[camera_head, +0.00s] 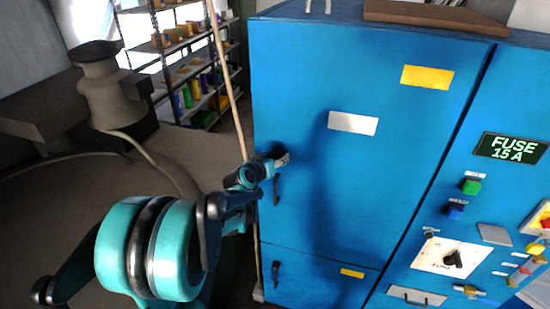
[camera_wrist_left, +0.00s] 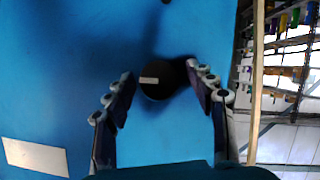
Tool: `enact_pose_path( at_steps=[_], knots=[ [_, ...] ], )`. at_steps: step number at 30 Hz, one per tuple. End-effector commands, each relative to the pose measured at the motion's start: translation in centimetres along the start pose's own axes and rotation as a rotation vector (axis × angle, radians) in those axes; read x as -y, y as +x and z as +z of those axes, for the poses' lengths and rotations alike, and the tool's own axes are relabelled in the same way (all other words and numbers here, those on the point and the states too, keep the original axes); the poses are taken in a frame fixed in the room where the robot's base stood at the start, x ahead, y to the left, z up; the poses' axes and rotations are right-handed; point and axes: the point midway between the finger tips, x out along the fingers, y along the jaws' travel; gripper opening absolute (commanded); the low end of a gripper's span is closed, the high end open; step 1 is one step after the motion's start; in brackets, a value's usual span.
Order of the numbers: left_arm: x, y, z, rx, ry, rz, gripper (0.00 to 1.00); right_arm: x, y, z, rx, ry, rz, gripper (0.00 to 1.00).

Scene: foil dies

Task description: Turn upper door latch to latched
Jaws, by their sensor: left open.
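The blue cabinet's upper door (camera_head: 370,130) is shut. Near its left edge is a dark round knob, which looks like the upper door latch. It shows clearly in the left wrist view as a black disc (camera_wrist_left: 165,90) with a pale bar lying roughly level in that picture. My left gripper (camera_head: 277,164) is at this knob and covers most of it in the head view. In the left wrist view its open fingers (camera_wrist_left: 160,74) stand on either side of the knob; I cannot tell whether they touch it. My right gripper is not in view.
A dark handle (camera_head: 276,190) sits just below my left gripper, and another (camera_head: 276,272) is on the lower door. A control panel (camera_head: 450,257) with buttons and a FUSE 15 A display (camera_head: 511,148) is at right. A pale pole (camera_head: 229,82) stands beside the cabinet's left edge.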

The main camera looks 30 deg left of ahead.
Motion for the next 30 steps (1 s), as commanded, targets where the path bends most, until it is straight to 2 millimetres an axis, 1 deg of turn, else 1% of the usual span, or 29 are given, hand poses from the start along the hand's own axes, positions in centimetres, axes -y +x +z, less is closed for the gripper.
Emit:
enact_pose_path(
  at_steps=[8, 9, 11, 12, 14, 15, 23, 30],
  knots=[
    [-0.01, 0.24, 0.03, 0.000, 0.001, 0.000, 0.56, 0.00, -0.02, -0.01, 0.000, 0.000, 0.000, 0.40],
    [-0.01, 0.24, 0.03, 0.000, 0.001, 0.000, 0.53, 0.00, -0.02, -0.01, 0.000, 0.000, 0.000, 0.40],
    [-0.01, 0.23, 0.02, 0.000, 0.001, 0.000, 0.37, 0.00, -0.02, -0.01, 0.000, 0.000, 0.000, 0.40],
    [-0.01, 0.23, 0.02, 0.000, 0.001, 0.000, 0.27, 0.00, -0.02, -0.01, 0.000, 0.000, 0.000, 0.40],
    [-0.01, 0.23, 0.01, 0.000, 0.001, 0.000, 0.11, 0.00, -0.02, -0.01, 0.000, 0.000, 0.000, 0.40],
    [-0.01, 0.23, 0.01, 0.000, 0.001, 0.000, 0.05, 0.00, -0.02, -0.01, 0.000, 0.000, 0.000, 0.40],
    [0.03, 0.24, 0.02, -0.001, -0.010, 0.004, 0.06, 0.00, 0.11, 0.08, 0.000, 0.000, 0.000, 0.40],
    [0.18, 0.31, 0.16, -0.001, -0.093, 0.037, 0.06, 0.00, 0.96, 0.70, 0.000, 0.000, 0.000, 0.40]
  ],
)
